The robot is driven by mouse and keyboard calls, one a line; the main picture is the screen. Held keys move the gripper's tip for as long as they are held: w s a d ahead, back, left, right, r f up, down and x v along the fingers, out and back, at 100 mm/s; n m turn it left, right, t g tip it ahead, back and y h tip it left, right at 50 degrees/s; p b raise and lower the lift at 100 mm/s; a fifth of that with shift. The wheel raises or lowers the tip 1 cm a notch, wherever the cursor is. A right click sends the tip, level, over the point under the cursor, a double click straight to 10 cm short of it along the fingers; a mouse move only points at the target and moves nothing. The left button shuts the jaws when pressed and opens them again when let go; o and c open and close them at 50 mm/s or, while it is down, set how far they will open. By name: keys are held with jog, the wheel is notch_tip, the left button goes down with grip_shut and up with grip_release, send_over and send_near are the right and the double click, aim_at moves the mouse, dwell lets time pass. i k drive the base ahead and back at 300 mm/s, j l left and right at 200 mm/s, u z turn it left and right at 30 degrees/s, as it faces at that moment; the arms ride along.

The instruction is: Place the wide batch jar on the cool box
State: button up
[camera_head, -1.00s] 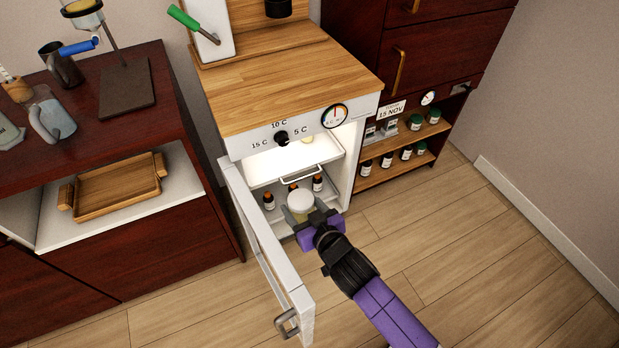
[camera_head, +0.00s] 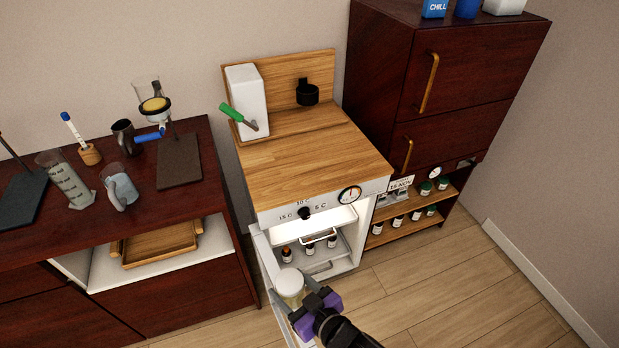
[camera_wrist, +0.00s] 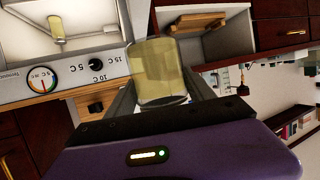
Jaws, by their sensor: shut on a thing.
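My gripper (camera_head: 304,298) is shut on a wide jar (camera_head: 289,284) with a pale lid and yellowish contents. The jar also shows between the fingers in the wrist view (camera_wrist: 158,72). The gripper holds it in front of the cool box, outside its lit opening. The cool box (camera_head: 372,192) is a white cabinet with a wooden top (camera_head: 310,160), a dial, a knob and an open door at its lower left. Several small dark bottles (camera_head: 309,249) stand inside it. My gripper and the jar hide part of the door.
Glassware (camera_head: 120,190) stands on the left cabinet. A shelf of small jars (camera_head: 405,220) is at right.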

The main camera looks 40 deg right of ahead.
aim_at(325, 165)
jog(key=l+u, duration=0.1)
jog(key=u, duration=0.35)
jog(key=l+u, duration=0.1)
jog(key=u, duration=0.4)
jog(key=l+u, duration=0.1)
jog(key=u, duration=0.35)
jog(key=l+u, duration=0.1)
jog(key=u, duration=0.85)
jog(key=k+l+u, duration=0.1)
jog(key=u, duration=0.35)
jog(key=k+l+u, duration=0.2)
jog(key=z, duration=0.45)
jog(key=k+z, duration=0.1)
jog(key=z, duration=0.3)
jog(key=l+z, duration=0.1)
jog(key=z, duration=0.35)
jog(key=k+z, duration=0.1)
jog(key=z, duration=0.35)
jog(key=l+z, duration=0.1)
jog(key=z, duration=0.3)
jog(key=l+z, duration=0.1)
jog(key=z, duration=0.35)
